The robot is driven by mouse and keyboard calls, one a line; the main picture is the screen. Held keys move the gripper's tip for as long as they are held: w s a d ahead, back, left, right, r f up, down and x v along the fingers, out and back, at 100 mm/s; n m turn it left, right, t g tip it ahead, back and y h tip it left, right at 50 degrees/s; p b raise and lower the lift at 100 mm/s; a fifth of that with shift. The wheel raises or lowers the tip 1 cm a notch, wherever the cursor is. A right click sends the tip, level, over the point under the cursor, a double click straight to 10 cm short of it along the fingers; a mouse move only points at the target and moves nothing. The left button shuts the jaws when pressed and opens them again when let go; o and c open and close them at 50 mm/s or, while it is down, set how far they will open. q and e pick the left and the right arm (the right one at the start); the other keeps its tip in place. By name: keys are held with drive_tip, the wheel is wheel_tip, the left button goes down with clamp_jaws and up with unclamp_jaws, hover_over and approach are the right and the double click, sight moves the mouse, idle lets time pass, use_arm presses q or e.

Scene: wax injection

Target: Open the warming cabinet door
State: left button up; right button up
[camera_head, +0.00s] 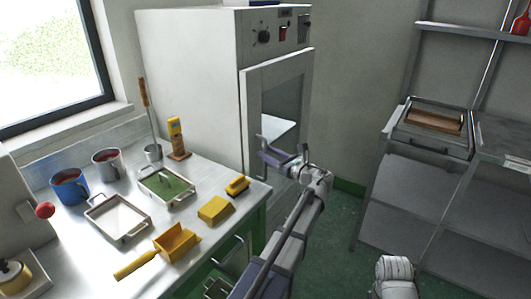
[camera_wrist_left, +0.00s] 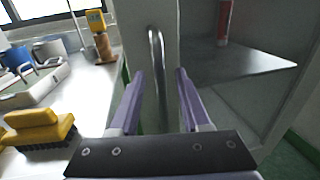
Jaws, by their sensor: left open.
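The warming cabinet (camera_head: 190,70) is a tall white box at the back, beyond the end of the bench. Its door (camera_head: 249,100) has a pale frame around a window, through which a shelf shows; I cannot tell whether the door stands slightly ajar. A metal bar handle (camera_wrist_left: 157,70) stands upright on the door's left frame. My left gripper (camera_head: 275,155) is at the handle's height, in front of the door. In the left wrist view its two purple fingers (camera_wrist_left: 158,85) are open, with the handle between them and no clear contact.
A shelf rack (camera_head: 400,170) with a tray stands right. Green floor lies between.

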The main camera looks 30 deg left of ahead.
use_arm(q)
drive_tip(key=shift+x, duration=0.95)
clamp_jaws()
idle(0.8)
